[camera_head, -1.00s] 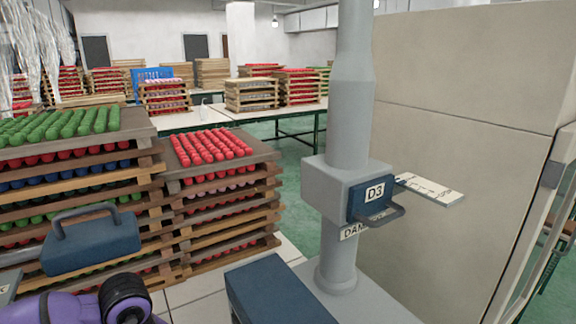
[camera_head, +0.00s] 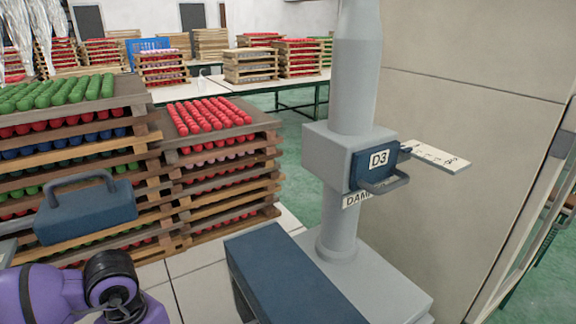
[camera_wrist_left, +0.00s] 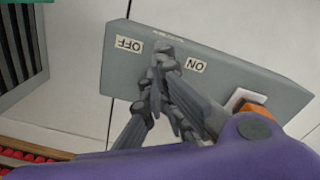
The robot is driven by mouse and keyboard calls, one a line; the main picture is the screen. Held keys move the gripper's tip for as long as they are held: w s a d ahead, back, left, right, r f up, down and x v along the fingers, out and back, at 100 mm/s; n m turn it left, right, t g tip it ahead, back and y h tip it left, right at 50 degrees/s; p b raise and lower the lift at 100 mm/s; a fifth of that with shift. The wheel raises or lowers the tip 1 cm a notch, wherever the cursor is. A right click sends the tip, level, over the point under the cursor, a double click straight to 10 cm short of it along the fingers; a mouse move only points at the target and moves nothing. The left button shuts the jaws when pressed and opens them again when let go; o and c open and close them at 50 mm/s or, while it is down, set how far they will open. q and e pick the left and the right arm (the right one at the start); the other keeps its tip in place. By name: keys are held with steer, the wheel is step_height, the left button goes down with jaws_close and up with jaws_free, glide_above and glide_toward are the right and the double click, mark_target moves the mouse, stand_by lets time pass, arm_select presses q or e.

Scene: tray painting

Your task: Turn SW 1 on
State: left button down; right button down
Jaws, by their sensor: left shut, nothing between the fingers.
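A grey switch box (camera_wrist_left: 265,78) shows in the left wrist view, with an OFF label (camera_wrist_left: 129,45) on its left and an ON label (camera_wrist_left: 190,65) on its right, both upside down. Small print sits between them, too small to read. My left gripper (camera_wrist_left: 164,62) is shut, its fingertips at the box face between the two labels. The fingers cover that spot, so I cannot make out the switch lever or whether they touch it. In the head view only my purple left arm shows at the lower left. My right gripper is not in view.
A grey post carries a D3 handle box (camera_head: 376,163) and a sign plate (camera_head: 436,156). A blue handled block (camera_head: 85,215) is at the left. Stacked trays of red objects (camera_head: 210,117) stand behind. An orange and white part (camera_wrist_left: 250,103) sits on the switch box.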

arm_select(q)
steer(key=shift+a+r, duration=0.1)
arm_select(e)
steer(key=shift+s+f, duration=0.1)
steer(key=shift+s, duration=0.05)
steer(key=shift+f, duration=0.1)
